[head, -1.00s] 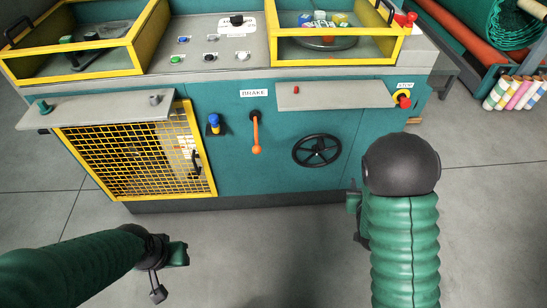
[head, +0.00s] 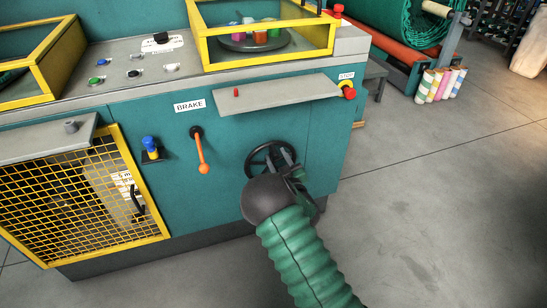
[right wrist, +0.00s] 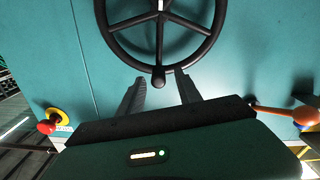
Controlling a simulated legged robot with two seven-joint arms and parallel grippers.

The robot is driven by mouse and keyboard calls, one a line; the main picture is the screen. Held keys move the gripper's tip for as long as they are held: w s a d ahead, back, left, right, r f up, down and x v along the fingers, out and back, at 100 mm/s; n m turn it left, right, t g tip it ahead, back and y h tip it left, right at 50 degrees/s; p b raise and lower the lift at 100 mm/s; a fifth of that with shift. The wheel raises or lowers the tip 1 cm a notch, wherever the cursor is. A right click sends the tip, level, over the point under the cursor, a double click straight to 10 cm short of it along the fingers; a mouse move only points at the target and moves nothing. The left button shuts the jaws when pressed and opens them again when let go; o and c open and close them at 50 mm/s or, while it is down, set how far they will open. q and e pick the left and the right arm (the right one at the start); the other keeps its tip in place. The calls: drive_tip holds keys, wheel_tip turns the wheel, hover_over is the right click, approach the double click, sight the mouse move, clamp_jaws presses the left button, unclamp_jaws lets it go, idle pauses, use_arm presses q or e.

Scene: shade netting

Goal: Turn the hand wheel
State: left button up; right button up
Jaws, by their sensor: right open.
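The black spoked hand wheel (head: 253,160) is mounted on the teal front panel of the machine in the head view. It also shows at the top of the right wrist view (right wrist: 161,15), its upper part cut off, with a small dark knob (right wrist: 158,77) on the near rim. My right gripper (head: 284,154) is at the wheel in the head view, its dark wrist covering the wheel's lower part. In the right wrist view its two fingers (right wrist: 160,86) are apart, one on each side of the knob. I cannot tell whether they touch it. My left gripper is out of view.
An orange brake lever (head: 201,153) hangs left of the wheel, beside a blue knob (head: 150,145). A grey shelf (head: 275,94) juts out above the wheel. The red stop button (head: 348,92) is at the upper right. Open floor lies to the right.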

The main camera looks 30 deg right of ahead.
drive_tip(key=shift+x, duration=1.5)
drive_tip(key=shift+d, duration=0.1)
drive_tip(key=shift+c, duration=0.4)
clamp_jaws()
drive_tip(key=shift+f, duration=0.1)
